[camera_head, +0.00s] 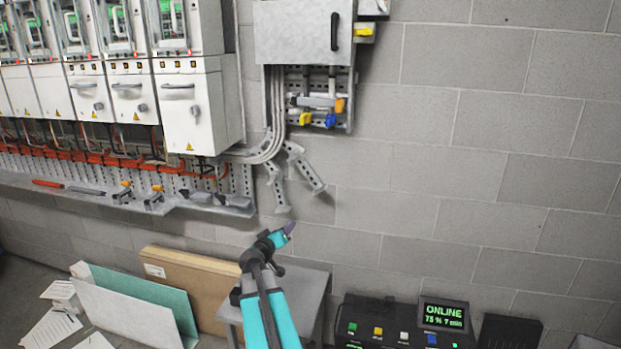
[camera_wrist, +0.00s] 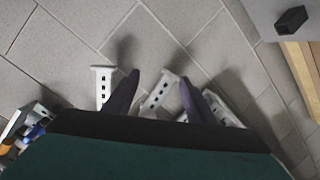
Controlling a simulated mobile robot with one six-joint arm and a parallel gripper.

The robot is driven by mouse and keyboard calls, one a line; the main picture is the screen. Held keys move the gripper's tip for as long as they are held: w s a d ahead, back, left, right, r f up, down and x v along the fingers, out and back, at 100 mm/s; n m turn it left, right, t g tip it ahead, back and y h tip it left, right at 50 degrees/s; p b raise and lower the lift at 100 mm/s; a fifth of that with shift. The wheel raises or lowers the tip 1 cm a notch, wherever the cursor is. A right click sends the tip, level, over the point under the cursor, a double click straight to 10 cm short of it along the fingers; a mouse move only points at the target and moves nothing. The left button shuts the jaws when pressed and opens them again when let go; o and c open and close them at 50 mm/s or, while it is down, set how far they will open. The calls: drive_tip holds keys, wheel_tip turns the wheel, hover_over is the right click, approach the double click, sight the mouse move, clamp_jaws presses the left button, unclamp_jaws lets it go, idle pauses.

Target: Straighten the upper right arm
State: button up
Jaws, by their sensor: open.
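Two grey slotted arms hang at an angle on the wall below the grey cabinet in the head view. The right one (camera_head: 308,172) slants down to the right and reaches higher; the left one (camera_head: 277,187) hangs lower, nearly upright. My gripper (camera_head: 289,228) is below both, apart from them in the picture. In the wrist view my gripper (camera_wrist: 158,79) is open, with a slotted piece (camera_wrist: 158,92) seen between its dark fingers. Further slotted pieces show left (camera_wrist: 102,86) and right (camera_wrist: 223,110) of the fingers. I cannot tell which is the upper right arm, or whether any finger touches.
The grey cabinet (camera_head: 302,33) has coloured connectors (camera_head: 318,112) below it. White drive units (camera_head: 190,110) and an orange-cabled rail (camera_head: 110,178) fill the left. A grey table (camera_head: 310,285) and leaning boards (camera_head: 190,280) stand below. The wall to the right is bare above a black console (camera_head: 400,325).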

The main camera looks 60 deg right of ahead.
sight(311, 177)
drive_tip(key=s+d+r+h, duration=0.1)
drive_tip(key=s+d+r, duration=0.1)
drive_tip(key=r, duration=0.4)
drive_tip(key=s+d+r+h, duration=0.1)
drive_tip(key=d+r, duration=0.4)
drive_tip(key=r, duration=0.2)
drive_tip(key=shift+s+r+t+h+p, duration=0.25)
drive_tip(key=shift+s+t+h+p, duration=0.05)
drive_tip(key=shift+s+t, duration=0.1)
drive_tip(key=shift+p+x, duration=2.45)
drive_tip(key=shift+x, duration=4.45)
drive_tip(key=shift+f, duration=0.1)
clamp_jaws()
